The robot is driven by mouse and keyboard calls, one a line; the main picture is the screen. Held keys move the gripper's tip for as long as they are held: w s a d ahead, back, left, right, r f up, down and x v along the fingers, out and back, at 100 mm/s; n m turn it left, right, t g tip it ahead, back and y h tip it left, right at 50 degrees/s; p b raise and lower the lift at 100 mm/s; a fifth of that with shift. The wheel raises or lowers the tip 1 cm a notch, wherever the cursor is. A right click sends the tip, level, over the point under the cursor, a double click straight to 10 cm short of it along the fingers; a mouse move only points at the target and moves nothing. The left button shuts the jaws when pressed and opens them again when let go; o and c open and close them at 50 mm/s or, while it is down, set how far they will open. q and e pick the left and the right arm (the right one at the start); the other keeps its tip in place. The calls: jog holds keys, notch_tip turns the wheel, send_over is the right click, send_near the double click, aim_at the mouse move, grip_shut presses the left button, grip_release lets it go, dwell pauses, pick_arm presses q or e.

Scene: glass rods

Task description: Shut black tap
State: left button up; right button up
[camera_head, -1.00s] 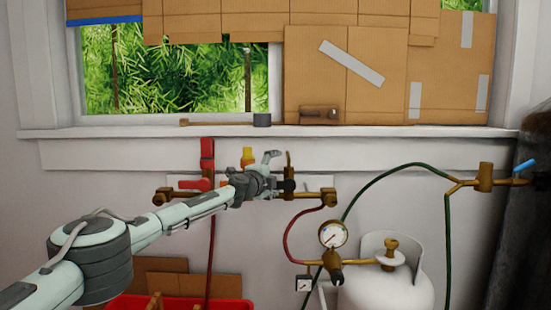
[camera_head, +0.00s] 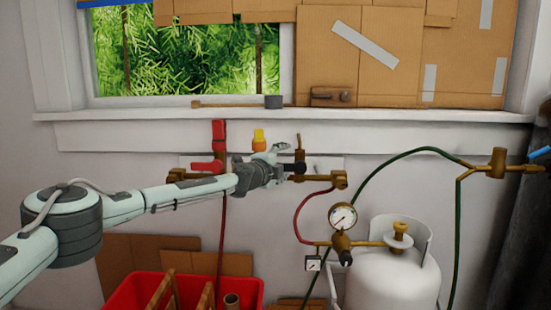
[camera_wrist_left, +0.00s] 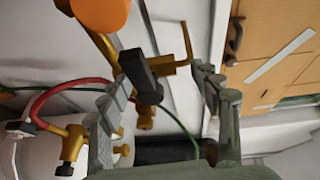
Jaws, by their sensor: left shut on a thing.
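The black tap (camera_head: 297,168) sits on the brass pipe (camera_head: 317,178) on the wall below the window sill. Its dark handle (camera_wrist_left: 139,77) shows between my fingers in the left wrist view. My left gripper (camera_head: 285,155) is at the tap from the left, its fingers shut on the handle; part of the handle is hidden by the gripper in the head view. In the left wrist view the gripper (camera_wrist_left: 165,80) has one finger on each side of the handle. My right gripper is not in view.
Red taps (camera_head: 207,166) and a yellow tap (camera_head: 258,140) are left of the black one. A pressure gauge (camera_head: 343,216) and white gas tank (camera_head: 390,275) stand lower right, with a green hose (camera_head: 400,153). A red crate (camera_head: 250,291) is below.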

pick_arm(q)
jog(key=s+a+r, duration=0.2)
jog(key=s, duration=0.4)
jog(key=shift+a+r+p, duration=0.25)
jog(key=shift+r+p, duration=0.1)
dwell(0.5)
